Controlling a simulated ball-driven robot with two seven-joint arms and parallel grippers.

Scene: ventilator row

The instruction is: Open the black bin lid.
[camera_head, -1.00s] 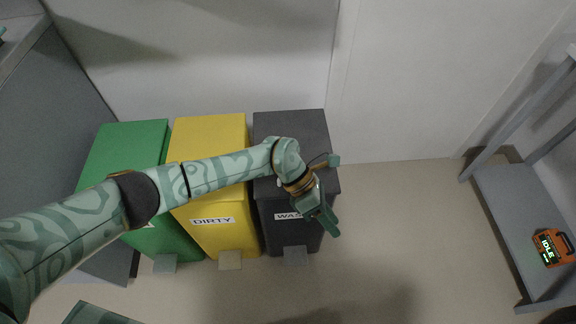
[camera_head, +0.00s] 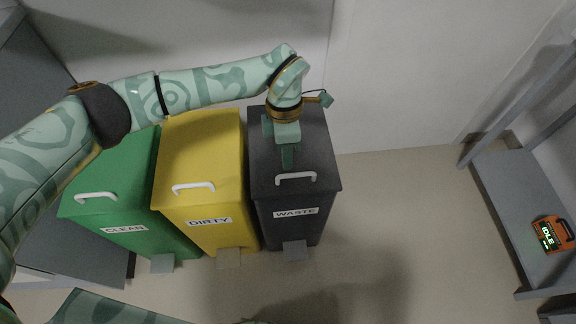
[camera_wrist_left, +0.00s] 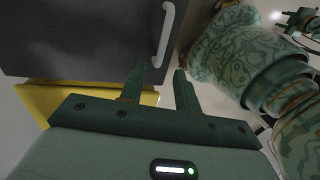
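The black bin (camera_head: 325,165), labelled WASTE, stands at the right end of a row of bins. Its lid is shut, with a white handle (camera_head: 296,178) near the front edge. My left gripper (camera_head: 280,150) is over the lid, just behind the handle. In the left wrist view the black lid (camera_wrist_left: 70,40) fills the upper left. The handle (camera_wrist_left: 167,35) lies ahead of the two parted fingers (camera_wrist_left: 160,82), roughly in line with the gap. Nothing is held. A small green part at the upper right (camera_wrist_left: 302,20) looks like my right gripper; its state is unclear.
A yellow bin (camera_head: 185,150) labelled DIRTY stands close on the left, and a green bin (camera_head: 125,180) labelled CLEAN beyond it. Each has a front pedal. A grey shelf (camera_head: 505,185) with an orange IDLE device (camera_head: 553,235) is at the right. Floor in between is clear.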

